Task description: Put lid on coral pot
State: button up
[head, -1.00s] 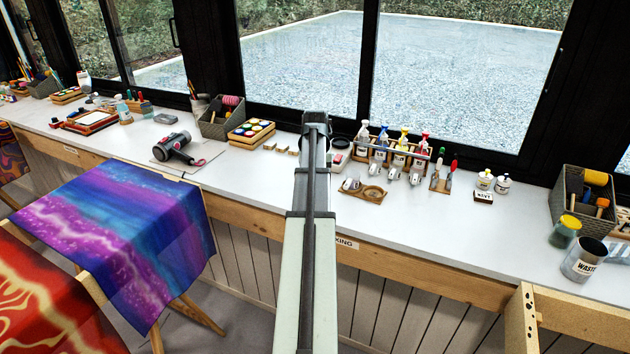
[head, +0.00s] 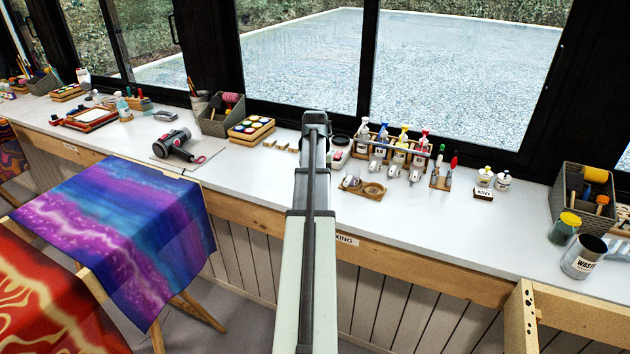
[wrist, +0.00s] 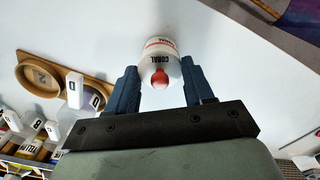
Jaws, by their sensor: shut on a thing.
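The coral pot (wrist: 164,46) is a white pot with a red band and the word CORAL, upside down in the wrist view. A small red rounded lid part (wrist: 160,79) shows at the pot's near end, between the two blue fingers. My gripper (wrist: 162,70) is shut on the lid, with a finger on each side. The lid overlaps the pot in this view, and I cannot tell whether it touches or is seated. In the head view my arm hides the gripper, the lid and the pot.
A wooden holder (wrist: 95,81) with round recesses lies left of the gripper in the wrist view. The bottle rack (head: 398,150) stands to the right of my arm in the head view. The white worktop (head: 440,226) is clear toward its front edge.

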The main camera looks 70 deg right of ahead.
jog(key=o, duration=1.1)
jog(key=shift+r, duration=0.1)
notch_tip(320, 180, up, 14)
jog(key=shift+f, duration=0.2)
dwell(0.3)
